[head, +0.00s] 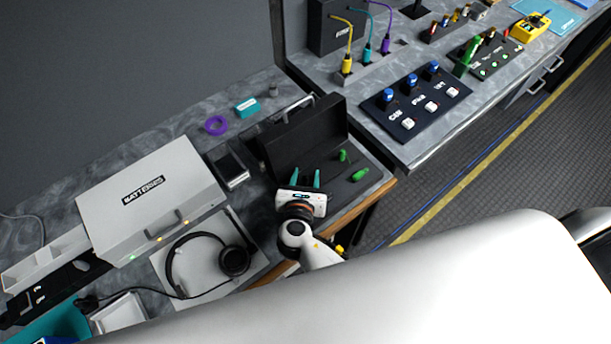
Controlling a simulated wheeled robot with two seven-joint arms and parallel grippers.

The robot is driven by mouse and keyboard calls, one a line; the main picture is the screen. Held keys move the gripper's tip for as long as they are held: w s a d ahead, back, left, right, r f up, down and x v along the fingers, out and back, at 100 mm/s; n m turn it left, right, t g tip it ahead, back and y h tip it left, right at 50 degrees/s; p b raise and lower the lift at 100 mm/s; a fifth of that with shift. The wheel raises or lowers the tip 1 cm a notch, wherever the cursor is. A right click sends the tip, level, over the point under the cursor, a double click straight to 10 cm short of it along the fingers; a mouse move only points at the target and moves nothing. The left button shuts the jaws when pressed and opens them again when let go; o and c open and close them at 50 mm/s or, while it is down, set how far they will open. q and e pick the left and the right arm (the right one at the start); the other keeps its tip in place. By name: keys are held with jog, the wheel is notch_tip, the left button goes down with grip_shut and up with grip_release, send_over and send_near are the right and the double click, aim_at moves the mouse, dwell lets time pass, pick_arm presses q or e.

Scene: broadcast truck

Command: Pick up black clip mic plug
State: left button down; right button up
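My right gripper (306,180) reaches over the front part of the open black case (305,140). Its two teal fingers stand apart with nothing visible between them, so it is open. Two small green pieces, one standing upright (343,155) and one further forward (360,174), are in the case to the right of the fingers. I cannot pick out a black clip mic plug for sure; dark parts blend with the case, and the gripper hides some of its inside. My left gripper is not in view.
A grey-white batteries box (150,195) and a headset (233,261) on a pale tray are left of the gripper. A purple tape roll (215,125) lies behind. A button panel (416,106) and coloured cables stand on the right counter. The floor between is clear.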

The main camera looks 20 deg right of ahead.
jog(key=shift+w+d+f, duration=0.1)
jog(key=shift+w, duration=0.05)
grip_shut()
